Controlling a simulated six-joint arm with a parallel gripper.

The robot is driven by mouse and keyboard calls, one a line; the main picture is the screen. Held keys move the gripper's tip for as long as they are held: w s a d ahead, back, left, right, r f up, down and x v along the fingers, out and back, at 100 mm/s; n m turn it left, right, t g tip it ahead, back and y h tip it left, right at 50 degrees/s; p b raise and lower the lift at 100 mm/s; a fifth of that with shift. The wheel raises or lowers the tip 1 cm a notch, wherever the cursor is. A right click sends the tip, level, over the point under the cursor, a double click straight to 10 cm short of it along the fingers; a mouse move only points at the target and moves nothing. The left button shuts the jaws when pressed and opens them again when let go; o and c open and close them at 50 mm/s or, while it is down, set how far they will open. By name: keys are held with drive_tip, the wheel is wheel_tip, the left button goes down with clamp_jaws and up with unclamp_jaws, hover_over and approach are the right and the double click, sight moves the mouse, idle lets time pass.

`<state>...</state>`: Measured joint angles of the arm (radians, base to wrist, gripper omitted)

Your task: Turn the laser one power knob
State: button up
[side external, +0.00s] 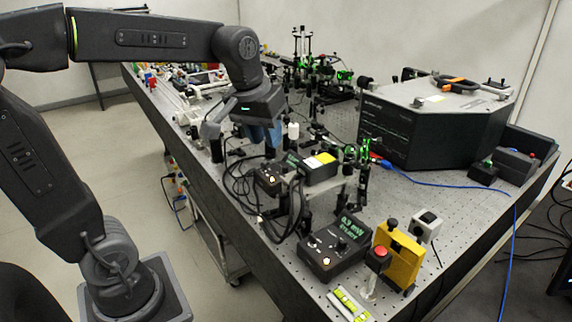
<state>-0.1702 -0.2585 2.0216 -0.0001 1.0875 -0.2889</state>
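A black control box (322,262) stands near the table's front end. It has small knobs, a lit button, and a raised green display (352,228) that seems to read 0.3 mW, STEADY. A smaller black box (268,180) with a light knob or button on top sits farther back, near the left edge. I cannot read which of them belongs to laser one. My gripper (262,135) hangs over the left side of the table, behind the smaller box and apart from the front box. Its fingers are too small and dark to tell open from shut.
A black box with a yellow label (320,167) sits beside the smaller box, with black cables around it. A yellow block (397,255) and a red button (380,252) stand right of the front box. A large dark instrument (425,130) fills the back right.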

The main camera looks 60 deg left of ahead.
drive_tip(key=w+a+f+n+g, duration=0.2)
drive_tip(key=w+a+n, duration=0.2)
drive_tip(key=w+a, duration=0.45)
drive_tip(key=n+g, duration=0.1)
drive_tip(key=n, duration=0.3)
hover_over(285, 167)
wheel_tip(285, 167, down, 4)
drive_tip(key=shift+h, duration=0.3)
wheel_tip(285, 167, down, 13)
drive_tip(key=shift+w+f, duration=0.1)
drive_tip(key=shift+f, duration=0.05)
clamp_jaws()
